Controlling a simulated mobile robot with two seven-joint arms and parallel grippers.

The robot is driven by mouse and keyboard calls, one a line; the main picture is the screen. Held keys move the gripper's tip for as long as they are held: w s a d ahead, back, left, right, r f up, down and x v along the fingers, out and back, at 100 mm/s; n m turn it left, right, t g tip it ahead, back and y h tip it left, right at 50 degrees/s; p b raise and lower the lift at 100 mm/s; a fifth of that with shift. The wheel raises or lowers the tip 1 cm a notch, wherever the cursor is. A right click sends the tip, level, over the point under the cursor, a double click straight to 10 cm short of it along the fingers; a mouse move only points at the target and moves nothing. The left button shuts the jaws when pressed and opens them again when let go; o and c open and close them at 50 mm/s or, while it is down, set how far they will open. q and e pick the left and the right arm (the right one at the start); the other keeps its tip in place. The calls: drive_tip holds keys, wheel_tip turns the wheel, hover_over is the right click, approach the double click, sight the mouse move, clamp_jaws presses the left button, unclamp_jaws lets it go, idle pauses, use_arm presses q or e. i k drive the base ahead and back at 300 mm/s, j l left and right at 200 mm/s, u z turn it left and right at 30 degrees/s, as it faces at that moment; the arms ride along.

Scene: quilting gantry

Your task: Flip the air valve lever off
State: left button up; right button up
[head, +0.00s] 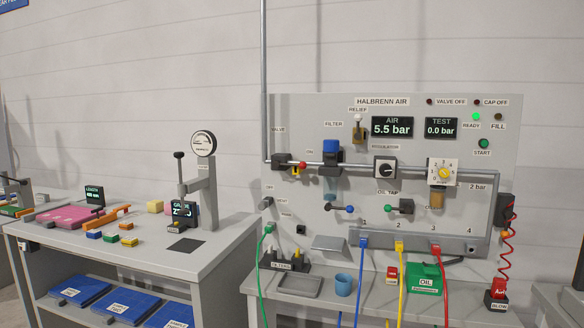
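The air valve (281,161) sits on the pipe at the upper left of the grey HALBRENN AIR panel (300,112), under a VALVE label. The OFF label (269,187) is lower left of the valve. The AIR display (392,127) reads 5.5 bar and the TEST display (440,128) reads 0.0 bar. Neither of my grippers is in view.
The blue-topped filter (331,148) stands close right of the lever. The READY lamp (476,117) is green; the VALVE OFF lamp (430,101) looks dark. A workbench (150,258) with a press gauge (203,143) stands left.

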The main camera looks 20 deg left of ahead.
sight(303, 165)
drive_tip(key=i+j+u, duration=0.15)
drive_tip(key=i+j, duration=0.5)
drive_tip(key=i+j+u, duration=0.15)
drive_tip(key=i+j, duration=0.55)
drive_tip(key=i+j+u, duration=0.15)
drive_tip(key=i+j, duration=0.5)
drive_tip(key=i, duration=0.1)
